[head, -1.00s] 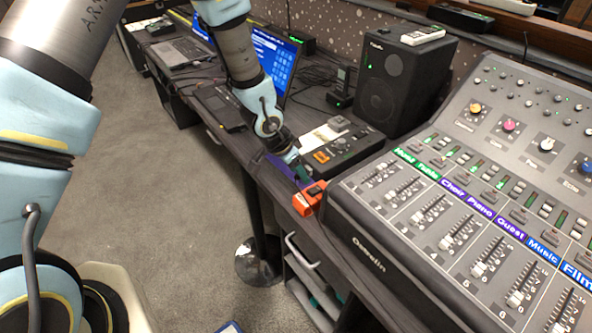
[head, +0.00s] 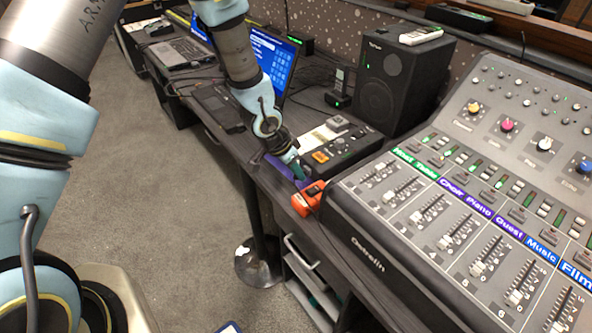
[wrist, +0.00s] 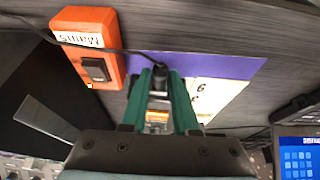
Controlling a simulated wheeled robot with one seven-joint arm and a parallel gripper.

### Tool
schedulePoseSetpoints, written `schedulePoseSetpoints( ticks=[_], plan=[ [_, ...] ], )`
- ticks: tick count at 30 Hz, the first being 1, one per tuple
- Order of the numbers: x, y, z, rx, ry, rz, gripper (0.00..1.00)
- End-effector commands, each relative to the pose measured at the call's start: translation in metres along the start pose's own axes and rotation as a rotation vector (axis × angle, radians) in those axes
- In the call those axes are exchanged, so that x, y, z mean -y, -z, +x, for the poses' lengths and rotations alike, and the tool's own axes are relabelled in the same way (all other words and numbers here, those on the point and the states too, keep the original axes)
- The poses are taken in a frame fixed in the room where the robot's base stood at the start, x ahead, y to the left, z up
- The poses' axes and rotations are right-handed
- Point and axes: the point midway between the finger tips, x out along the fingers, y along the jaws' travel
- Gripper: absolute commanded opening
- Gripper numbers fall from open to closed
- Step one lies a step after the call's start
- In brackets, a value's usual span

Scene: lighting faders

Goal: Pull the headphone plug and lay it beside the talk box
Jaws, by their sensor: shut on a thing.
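My gripper (head: 299,174) is low over the front edge of the desk, left of the mixer. In the wrist view its green fingers (wrist: 161,80) are closed on a small black plug (wrist: 160,69), with a thin black cable running off to the left. In the head view the plug is too small to make out. The talk box (head: 345,153), a dark box with an orange button, lies just behind and right of my gripper. I cannot tell whether the plug still sits in a socket.
An orange mains switch box (head: 308,199) stands close to my gripper, against the mixer (head: 350,215). A purple sheet (wrist: 215,65) lies under the fingers. A speaker (head: 395,85) and a laptop (head: 272,55) stand behind. A dark flat device (head: 218,105) lies to the left.

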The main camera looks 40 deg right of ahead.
Motion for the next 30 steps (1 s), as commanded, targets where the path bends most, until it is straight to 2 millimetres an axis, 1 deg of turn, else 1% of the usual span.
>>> schedulePoseSetpoints(
  ticks=[11,30],
  plan=[
    [0.000,-0.005,-0.002,0.001,0.000,-0.001,0.00],
    [0.000,-0.033,-0.013,0.001,0.000,-0.001,0.00]
  ],
)
